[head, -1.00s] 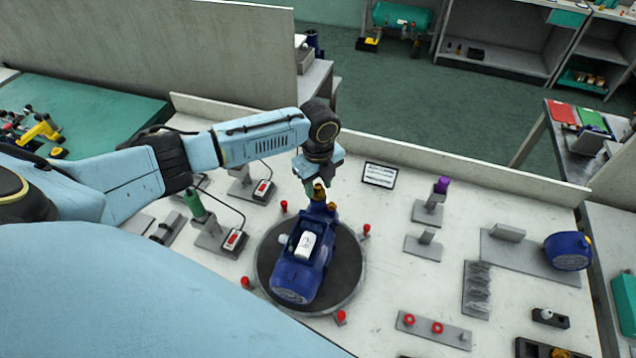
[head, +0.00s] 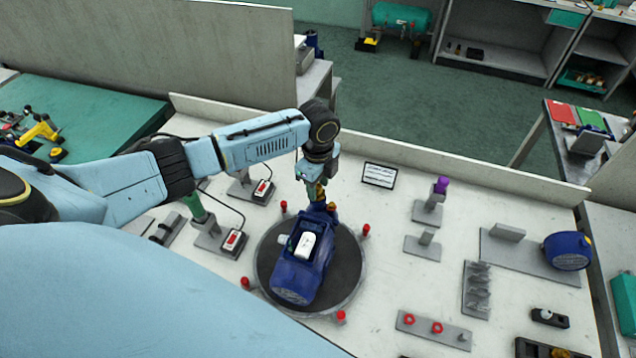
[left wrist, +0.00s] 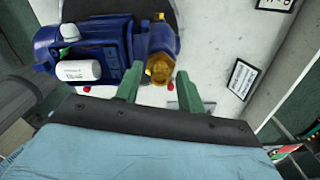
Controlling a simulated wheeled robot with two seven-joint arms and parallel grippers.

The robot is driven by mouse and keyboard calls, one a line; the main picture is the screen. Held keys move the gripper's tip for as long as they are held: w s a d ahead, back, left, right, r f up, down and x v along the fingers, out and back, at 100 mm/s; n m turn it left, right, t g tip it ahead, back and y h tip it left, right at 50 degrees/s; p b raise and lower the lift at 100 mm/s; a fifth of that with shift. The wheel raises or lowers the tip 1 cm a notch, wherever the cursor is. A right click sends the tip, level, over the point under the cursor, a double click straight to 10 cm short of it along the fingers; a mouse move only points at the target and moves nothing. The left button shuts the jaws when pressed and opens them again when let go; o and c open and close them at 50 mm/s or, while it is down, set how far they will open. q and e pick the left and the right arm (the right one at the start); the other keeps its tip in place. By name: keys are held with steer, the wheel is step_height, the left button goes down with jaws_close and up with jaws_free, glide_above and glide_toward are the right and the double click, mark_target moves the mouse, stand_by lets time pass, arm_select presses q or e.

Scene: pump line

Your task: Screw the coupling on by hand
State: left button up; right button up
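The blue pump (head: 298,280) with a white box on top sits on the dark round turntable (head: 343,280). A brass coupling (left wrist: 161,69) shows at the pump's blue end in the left wrist view. In the head view it is mostly hidden by my left gripper (head: 317,190), which points down at the pump's far end. In the left wrist view the gripper's two green fingers (left wrist: 158,82) are apart, one on each side of the coupling, with a gap visible on both sides. My right gripper is not in view.
Several red knobs (head: 341,316) stand around the turntable. Switch boxes (head: 233,241) and a green-handled tool (head: 193,206) stand at left. A framed card (head: 380,175) lies behind. Fixtures, a blue round part (head: 567,251) and a plate with red rings (head: 434,329) occupy the right side.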

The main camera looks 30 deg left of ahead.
arm_select(q)
steer(key=shift+n, duration=1.7)
steer(key=n, duration=0.3)
jaws_close()
steer(key=shift+m, duration=1.6)
